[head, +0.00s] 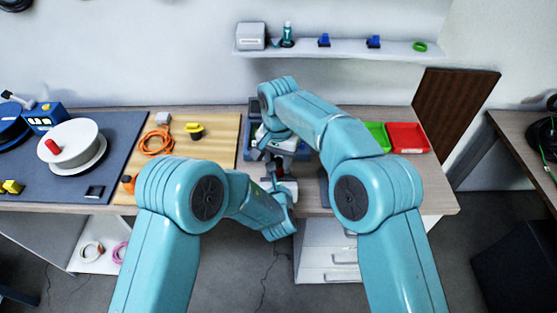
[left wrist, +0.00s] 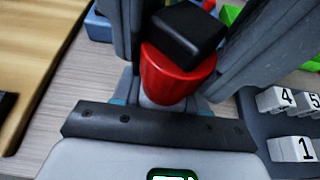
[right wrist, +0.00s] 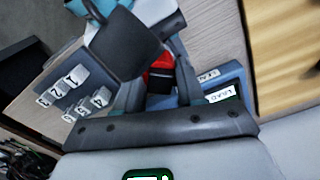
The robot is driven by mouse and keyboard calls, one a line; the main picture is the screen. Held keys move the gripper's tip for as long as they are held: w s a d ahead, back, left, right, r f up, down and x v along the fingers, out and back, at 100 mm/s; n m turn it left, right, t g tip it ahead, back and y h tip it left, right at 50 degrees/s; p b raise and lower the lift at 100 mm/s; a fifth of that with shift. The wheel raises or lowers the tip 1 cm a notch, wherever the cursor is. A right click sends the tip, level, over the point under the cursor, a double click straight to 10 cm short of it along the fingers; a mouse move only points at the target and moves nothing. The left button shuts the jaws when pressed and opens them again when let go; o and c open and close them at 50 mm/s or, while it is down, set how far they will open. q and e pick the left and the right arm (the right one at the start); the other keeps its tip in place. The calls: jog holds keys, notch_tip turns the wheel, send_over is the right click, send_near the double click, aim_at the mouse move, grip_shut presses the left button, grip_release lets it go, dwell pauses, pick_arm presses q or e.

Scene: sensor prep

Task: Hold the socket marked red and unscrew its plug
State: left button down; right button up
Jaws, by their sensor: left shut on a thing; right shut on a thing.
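The red socket (left wrist: 172,78) sits between the fingers of my left gripper (left wrist: 178,62), which is shut on it. A black block (left wrist: 186,34) overlaps the socket's top in the left wrist view; I cannot tell whether it is the plug or a gripper part. My right gripper (right wrist: 160,84) is shut at the socket's other end, where red (right wrist: 160,76) shows between its fingers.
A dark rack with numbered white blocks (left wrist: 292,149) stands beside the grippers. Green (head: 377,134) and red (head: 408,138) bins are at the right. A wooden board (head: 215,160) and a white spool (head: 70,143) lie at the left.

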jog(key=n, duration=0.5)
jog(key=shift+n, duration=0.4)
jog(key=n, duration=0.3)
jog(key=shift+n, duration=0.4)
jog(key=o, duration=1.2)
jog(key=shift+c, duration=0.2)
jog(key=shift+r, duration=0.1)
